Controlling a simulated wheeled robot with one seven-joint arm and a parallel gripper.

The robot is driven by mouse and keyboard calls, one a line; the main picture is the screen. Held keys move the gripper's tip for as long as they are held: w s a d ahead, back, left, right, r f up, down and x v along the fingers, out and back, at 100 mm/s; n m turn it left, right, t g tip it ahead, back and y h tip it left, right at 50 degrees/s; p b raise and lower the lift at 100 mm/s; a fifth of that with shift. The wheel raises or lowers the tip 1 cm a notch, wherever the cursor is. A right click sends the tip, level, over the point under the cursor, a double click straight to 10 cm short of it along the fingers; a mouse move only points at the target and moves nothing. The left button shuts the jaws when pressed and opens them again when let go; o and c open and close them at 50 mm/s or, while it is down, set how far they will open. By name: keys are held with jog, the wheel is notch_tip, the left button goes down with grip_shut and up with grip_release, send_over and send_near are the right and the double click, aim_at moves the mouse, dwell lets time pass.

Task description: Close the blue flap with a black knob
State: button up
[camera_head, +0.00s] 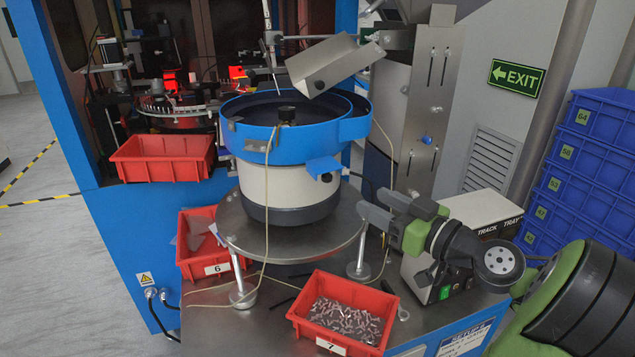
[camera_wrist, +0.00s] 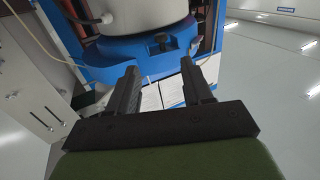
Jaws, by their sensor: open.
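The blue flap (camera_head: 325,167) sticks out below the blue rim at the front right of the round bowl feeder (camera_head: 262,185). A small knob-like part (camera_wrist: 106,18) shows at the upper left, too small to identify surely.
A steel round plate (camera_head: 290,240) carries the feeder. Red bins (camera_head: 340,347) stand in front and at left. A steel chute (camera_head: 330,62) hangs above the bowl, and a steel column (camera_head: 425,120) rises behind. A thin hose (camera_head: 268,200) runs down the feeder's front.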

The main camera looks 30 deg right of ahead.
aim_at(331, 179)
jog(key=w, duration=0.4)
jog(key=w+a, duration=0.1)
jog(key=w, duration=0.4)
jog(key=w+a, duration=0.1)
jog(key=w, duration=0.3)
jog(key=shift+w+a, duration=0.15)
jog(key=shift+w, duration=0.25)
grip_shut()
